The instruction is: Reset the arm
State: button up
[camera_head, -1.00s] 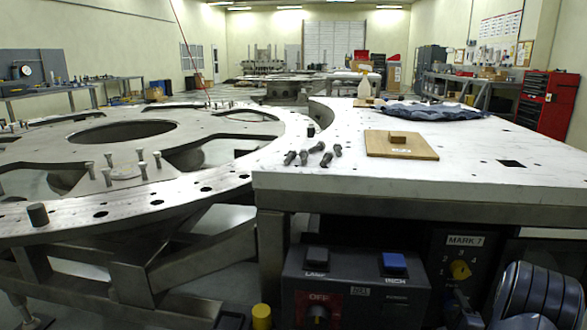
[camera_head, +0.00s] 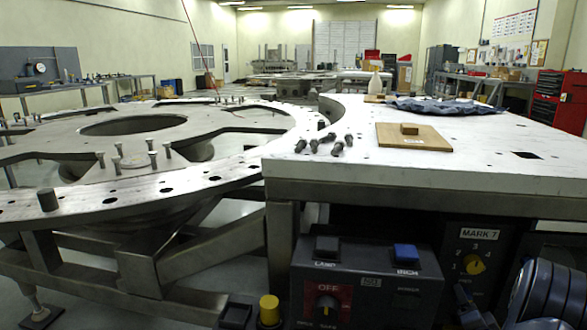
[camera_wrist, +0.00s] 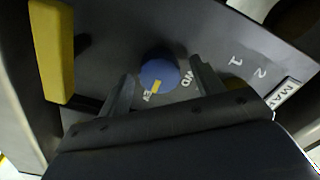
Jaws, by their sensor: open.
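In the wrist view my gripper (camera_wrist: 162,69) is open. Its two dark fingers stand apart, one on either side of a round blue knob (camera_wrist: 158,74) with a yellow mark. I cannot tell whether either finger touches the knob. In the head view, part of my dark arm (camera_head: 545,292) shows at the lower right, in front of the panels under the white table. My gripper and the blue knob are not visible there.
The control box (camera_head: 365,285) has a black button, a blue button (camera_head: 405,254) and an OFF switch. The MARK 7 panel has a yellow knob (camera_head: 474,264). A yellow bar (camera_wrist: 52,50) stands left of my gripper. The white table (camera_head: 480,170) overhangs the panels; the turret plate (camera_head: 100,205) is left.

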jog(key=n+b, duration=0.1)
jog(key=n, duration=0.3)
jog(key=n+b, duration=0.1)
jog(key=n, duration=0.3)
jog(key=shift+n, duration=0.4)
jog(key=p+v, duration=0.1)
jog(key=v, duration=0.3)
jog(key=shift+s+a, duration=0.1)
jog(key=shift+s, duration=0.2)
